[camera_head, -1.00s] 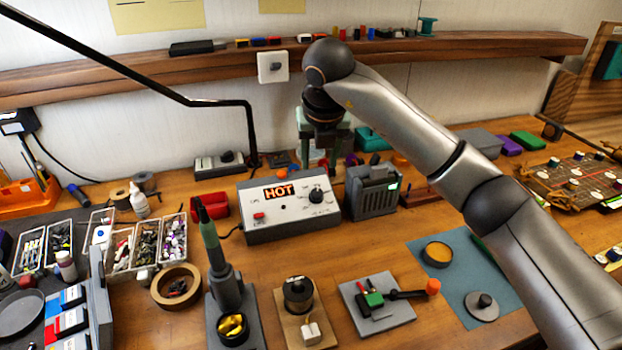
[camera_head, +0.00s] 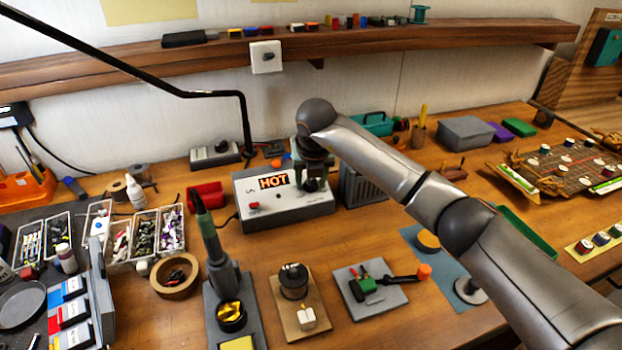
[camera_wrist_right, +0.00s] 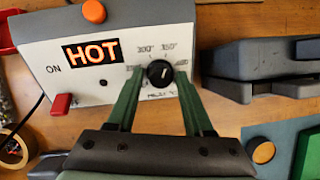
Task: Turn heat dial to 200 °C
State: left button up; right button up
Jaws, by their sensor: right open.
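The heat station (camera_head: 285,216) is a pale box with a lit orange HOT sign (camera_head: 273,183) and a red switch (camera_head: 254,206). In the right wrist view its black heat dial (camera_wrist_right: 159,73) shows a light pointer mark, roughly upward. In the head view my right gripper (camera_head: 313,176) hides the dial. My left gripper is out of view.
A dark grey vented block (camera_head: 360,187) stands close to the station's right. A soldering iron stand (camera_head: 226,275), a spool (camera_head: 293,280) and a small clamp board (camera_head: 370,289) stand in front. A black bar (camera_head: 130,67) crosses the upper left.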

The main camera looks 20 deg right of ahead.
jog(key=shift+c, duration=0.3)
grip_shut()
